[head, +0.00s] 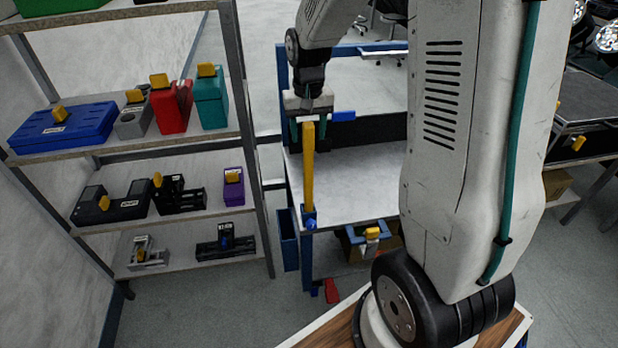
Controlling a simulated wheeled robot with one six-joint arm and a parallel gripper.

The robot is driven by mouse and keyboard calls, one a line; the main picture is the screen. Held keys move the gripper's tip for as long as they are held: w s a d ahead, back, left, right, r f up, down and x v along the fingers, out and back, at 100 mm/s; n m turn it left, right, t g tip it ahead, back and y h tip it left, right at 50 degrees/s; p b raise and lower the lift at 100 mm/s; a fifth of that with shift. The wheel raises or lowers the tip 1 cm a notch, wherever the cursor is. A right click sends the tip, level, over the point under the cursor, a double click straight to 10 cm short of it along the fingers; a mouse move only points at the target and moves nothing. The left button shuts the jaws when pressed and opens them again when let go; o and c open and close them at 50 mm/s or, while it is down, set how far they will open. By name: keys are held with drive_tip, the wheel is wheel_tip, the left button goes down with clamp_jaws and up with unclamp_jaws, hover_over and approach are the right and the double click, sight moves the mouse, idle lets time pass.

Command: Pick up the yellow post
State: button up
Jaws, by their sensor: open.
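The yellow post (308,170) stands upright at the front left corner of a grey-topped workbench (356,188), with a blue piece at its foot. My gripper (309,136) points down at the post's upper end. Its dark green fingers are open and show one on each side of the post in the picture. From this one view I cannot tell whether the post is truly between the fingers or in front of them. No contact can be made out.
A shelf rack (160,140) on the left holds several items with yellow tabs, including a blue case (62,128). A blue frame upright (283,110) and a blue block (343,115) are close to my gripper. My arm hides the bench's right side.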

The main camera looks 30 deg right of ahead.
wheel_tip(320, 180, down, 2)
drive_tip(key=shift+f, duration=0.1)
drive_tip(key=c, duration=1)
drive_tip(key=shift+r, duration=0.2)
